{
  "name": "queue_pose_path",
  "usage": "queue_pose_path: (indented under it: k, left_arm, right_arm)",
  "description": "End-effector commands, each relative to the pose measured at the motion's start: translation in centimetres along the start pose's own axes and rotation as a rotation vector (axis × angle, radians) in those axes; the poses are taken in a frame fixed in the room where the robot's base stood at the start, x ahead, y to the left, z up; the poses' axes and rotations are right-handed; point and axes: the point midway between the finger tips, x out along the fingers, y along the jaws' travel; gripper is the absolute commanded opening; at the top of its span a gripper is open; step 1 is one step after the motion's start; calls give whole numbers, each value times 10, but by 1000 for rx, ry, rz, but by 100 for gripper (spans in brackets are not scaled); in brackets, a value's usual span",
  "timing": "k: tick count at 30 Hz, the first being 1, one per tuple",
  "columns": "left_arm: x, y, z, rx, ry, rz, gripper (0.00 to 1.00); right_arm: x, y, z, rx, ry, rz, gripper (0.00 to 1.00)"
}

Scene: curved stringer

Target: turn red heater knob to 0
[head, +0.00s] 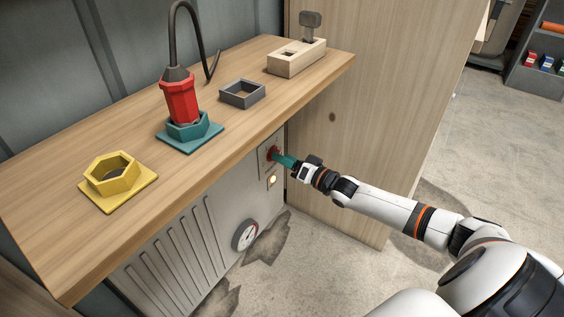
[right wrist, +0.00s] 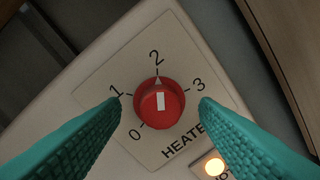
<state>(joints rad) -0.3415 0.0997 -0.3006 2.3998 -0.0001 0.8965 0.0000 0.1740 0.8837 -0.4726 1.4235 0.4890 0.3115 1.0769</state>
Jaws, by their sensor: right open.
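The round red heater knob (right wrist: 159,104) sits on a pale dial plate (right wrist: 105,75) marked 0, 1, 2, 3 and HEATER. Its white mark and pointer tip point at 2. In the head view the knob (head: 273,153) is on the heater's front, partly hidden by my right gripper (head: 284,161). In the right wrist view my right gripper (right wrist: 160,106) is open. One teal finger is left of the knob and one right, with gaps visible on both sides. My left gripper is not in view.
A lit lamp (right wrist: 214,167) is below the dial, and a round gauge (head: 246,235) is lower on the heater (head: 190,240). The wooden shelf (head: 110,235) overhangs it, holding a red tool (head: 180,100) in a teal holder. A wooden panel (head: 350,120) stands at right.

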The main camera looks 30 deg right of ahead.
Motion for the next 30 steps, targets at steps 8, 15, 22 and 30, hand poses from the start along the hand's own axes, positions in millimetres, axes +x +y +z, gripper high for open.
queue_pose_path:
  k: [8,15,22,30]
  left_arm:
    - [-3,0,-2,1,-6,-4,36]
    - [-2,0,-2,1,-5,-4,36]
    - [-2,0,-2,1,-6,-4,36]
    - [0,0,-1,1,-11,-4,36]
  right_arm:
    - [18,0,0,-2,0,0,55]
    - [18,0,0,-1,1,0,55]
    - [17,0,0,-1,1,-2,18]
    - [17,-2,1,-21,0,-5,17]
